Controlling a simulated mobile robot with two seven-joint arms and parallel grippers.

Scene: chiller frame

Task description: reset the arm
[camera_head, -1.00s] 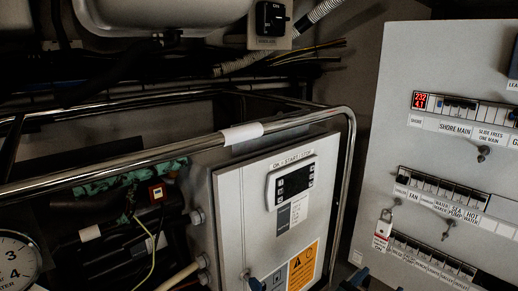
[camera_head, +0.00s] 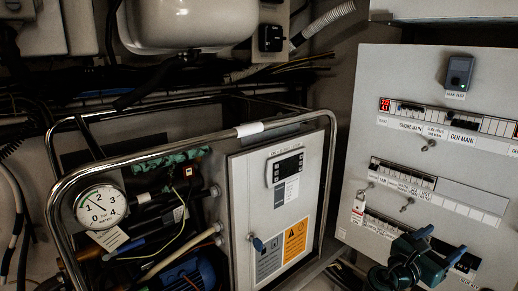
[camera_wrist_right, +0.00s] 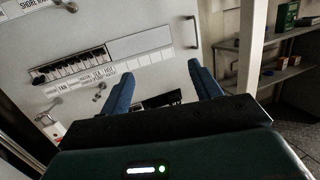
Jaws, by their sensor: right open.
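My right gripper (camera_head: 440,243) is at the lower right of the head view, in front of the lower part of the grey breaker panel (camera_head: 354,120). Its two blue fingers are apart with nothing between them. In the right wrist view the open fingers (camera_wrist_right: 160,75) point at the panel's breaker rows (camera_wrist_right: 75,68), with a visible gap between them. I cannot tell the exact distance to the panel. My left gripper is not in view.
A chrome tube frame (camera_head: 190,142) surrounds the chiller, with a grey control box (camera_head: 240,190), a round gauge (camera_head: 101,207) and pipes. A white tank (camera_head: 180,22) hangs above. Shelves (camera_wrist_right: 285,75) and a pale post (camera_wrist_right: 251,45) stand right in the wrist view.

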